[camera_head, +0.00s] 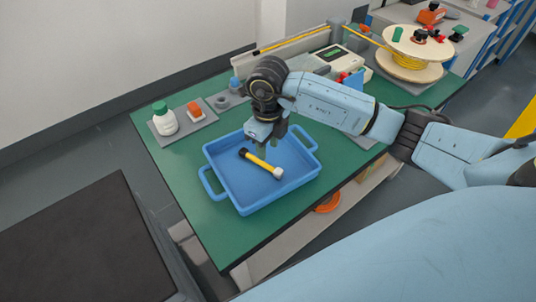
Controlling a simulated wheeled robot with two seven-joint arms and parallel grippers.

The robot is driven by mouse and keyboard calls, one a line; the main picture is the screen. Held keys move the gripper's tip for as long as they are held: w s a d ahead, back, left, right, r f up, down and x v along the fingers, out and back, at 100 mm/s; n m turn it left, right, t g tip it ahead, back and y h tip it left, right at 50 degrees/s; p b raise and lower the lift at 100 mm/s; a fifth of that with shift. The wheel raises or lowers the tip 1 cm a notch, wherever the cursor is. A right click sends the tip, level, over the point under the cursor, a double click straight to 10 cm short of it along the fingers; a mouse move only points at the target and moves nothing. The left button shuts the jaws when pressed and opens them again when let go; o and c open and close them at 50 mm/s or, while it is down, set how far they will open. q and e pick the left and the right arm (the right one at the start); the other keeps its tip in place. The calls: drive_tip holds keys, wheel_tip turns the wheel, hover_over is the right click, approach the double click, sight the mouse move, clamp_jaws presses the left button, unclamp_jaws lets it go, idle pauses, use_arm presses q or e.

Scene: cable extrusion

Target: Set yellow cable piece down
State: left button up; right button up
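The yellow cable piece (262,162) lies in the blue tray (213,184), slanting from upper left to lower right. It has a black end at the upper left and a white end at the lower right. My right gripper (269,142) points down over the back part of the tray, just behind and above the cable piece. Its fingers look apart, with nothing seen between them. A small gap shows between the fingertips and the cable piece. My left gripper is not in view.
The tray stands on a green table (180,171). A scale-like device (338,56) and a yellow cable spool (411,62) stand farther back right.

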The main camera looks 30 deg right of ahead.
wheel_tip(320, 180, up, 5)
drive_tip(key=shift+f, duration=0.1)
